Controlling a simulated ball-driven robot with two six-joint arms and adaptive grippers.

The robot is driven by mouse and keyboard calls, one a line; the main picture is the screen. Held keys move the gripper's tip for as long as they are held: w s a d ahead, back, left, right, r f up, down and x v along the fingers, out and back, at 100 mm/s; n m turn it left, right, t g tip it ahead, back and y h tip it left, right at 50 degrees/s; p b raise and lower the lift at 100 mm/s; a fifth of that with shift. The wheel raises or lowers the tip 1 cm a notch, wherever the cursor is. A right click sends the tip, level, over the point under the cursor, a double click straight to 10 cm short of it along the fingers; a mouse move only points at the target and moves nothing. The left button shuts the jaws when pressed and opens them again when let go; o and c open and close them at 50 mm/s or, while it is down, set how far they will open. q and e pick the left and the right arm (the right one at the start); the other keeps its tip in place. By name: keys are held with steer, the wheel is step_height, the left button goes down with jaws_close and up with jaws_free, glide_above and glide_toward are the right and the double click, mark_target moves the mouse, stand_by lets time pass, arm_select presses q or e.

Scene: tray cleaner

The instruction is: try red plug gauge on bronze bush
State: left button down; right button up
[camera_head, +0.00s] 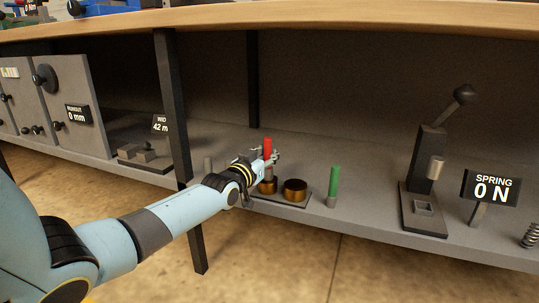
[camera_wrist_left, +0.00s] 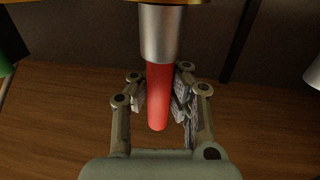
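The red plug gauge, with a red handle (camera_head: 268,146) and a steel end (camera_wrist_left: 160,35), stands about upright over the left bronze bush (camera_head: 267,187). My left gripper (camera_head: 266,158) has its fingers on both sides of the red handle, and in the left wrist view the pads (camera_wrist_left: 160,98) look closed against it. The steel end reaches the bronze edge (camera_wrist_left: 165,2) at the top of that view. I cannot tell whether it is inside the bore. A second bronze bush (camera_head: 295,190) sits to the right on the same plate. My right gripper is out of view.
A green-handled gauge (camera_head: 333,182) stands right of the bushes. A grey pin (camera_head: 208,163) is to their left. A lever press (camera_head: 427,165) and a "SPRING 0 N" sign (camera_head: 491,188) are farther right. A dark post (camera_head: 173,110) stands left, under the wooden top.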

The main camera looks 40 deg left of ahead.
arm_select(q)
steer(key=shift+f, duration=0.1)
stand_by(0.8)
steer(key=shift+f, duration=0.25)
steer(key=shift+r, duration=0.1)
steer(key=shift+r, duration=0.25)
stand_by(0.6)
stand_by(1.1)
steer(key=shift+f, duration=0.1)
